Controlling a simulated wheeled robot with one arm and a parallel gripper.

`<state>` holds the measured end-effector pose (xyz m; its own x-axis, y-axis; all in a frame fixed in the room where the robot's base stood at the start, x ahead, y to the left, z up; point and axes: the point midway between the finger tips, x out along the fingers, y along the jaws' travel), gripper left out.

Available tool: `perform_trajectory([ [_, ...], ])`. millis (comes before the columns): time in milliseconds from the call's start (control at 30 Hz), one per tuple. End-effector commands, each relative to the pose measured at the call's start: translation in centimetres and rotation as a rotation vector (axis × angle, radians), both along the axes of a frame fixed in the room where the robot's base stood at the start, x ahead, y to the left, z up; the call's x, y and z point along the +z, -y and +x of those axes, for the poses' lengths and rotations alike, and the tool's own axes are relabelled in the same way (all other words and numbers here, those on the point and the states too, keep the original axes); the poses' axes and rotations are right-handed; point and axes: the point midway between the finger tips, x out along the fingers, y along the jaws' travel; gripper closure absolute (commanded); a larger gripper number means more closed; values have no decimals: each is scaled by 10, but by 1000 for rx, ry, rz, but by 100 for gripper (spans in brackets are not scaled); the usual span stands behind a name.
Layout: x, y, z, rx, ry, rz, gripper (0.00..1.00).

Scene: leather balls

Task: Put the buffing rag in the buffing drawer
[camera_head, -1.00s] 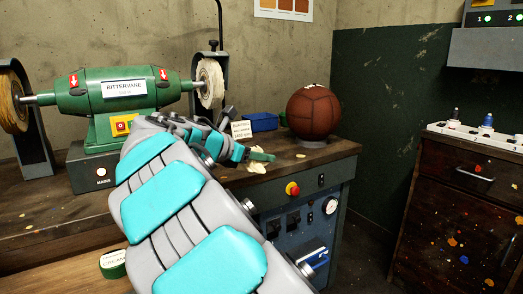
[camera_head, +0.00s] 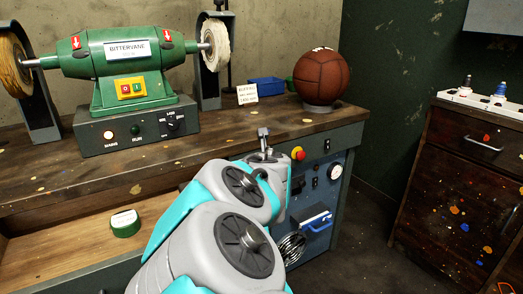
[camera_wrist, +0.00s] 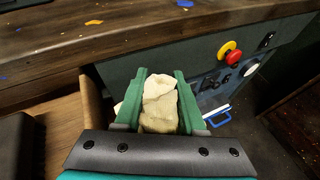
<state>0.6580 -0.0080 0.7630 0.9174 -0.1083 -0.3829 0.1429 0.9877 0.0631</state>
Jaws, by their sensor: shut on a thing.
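My gripper (camera_wrist: 160,98) has green fingers shut on a crumpled cream buffing rag (camera_wrist: 159,108) in the wrist view. A small bit of the rag shows beside the left finger. In the head view my arm hides the gripper and the rag. A pulled-out drawer with a light wooden floor (camera_head: 62,245) is under the bench at lower left; whether it is labelled is not visible. Its side wall (camera_wrist: 96,103) shows in the wrist view just left of the rag. The rag appears at or beside that wall, in front of the cabinet; its height cannot be told.
A green round tin (camera_head: 124,223) sits in the drawer. The bench top (camera_head: 190,150) overhangs it. A green buffing machine (camera_head: 125,65), a small sign (camera_head: 247,94), a blue box (camera_head: 266,87) and a leather ball (camera_head: 321,76) stand on top. A red knob (camera_head: 299,153) projects at right.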

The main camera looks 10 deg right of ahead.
Motion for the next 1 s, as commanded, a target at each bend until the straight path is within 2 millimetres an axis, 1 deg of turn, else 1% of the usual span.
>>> perform_trajectory([
  [33, -7, 4, 0, 32, -3, -5, 100],
  [200, -25, 1, 2, 161, -4, -4, 100],
  [467, -43, -3, 4, 295, -3, -3, 100],
  [833, -60, -6, 6, 422, 0, 0, 100],
  [1000, -58, -8, 6, 419, 3, 2, 100],
])
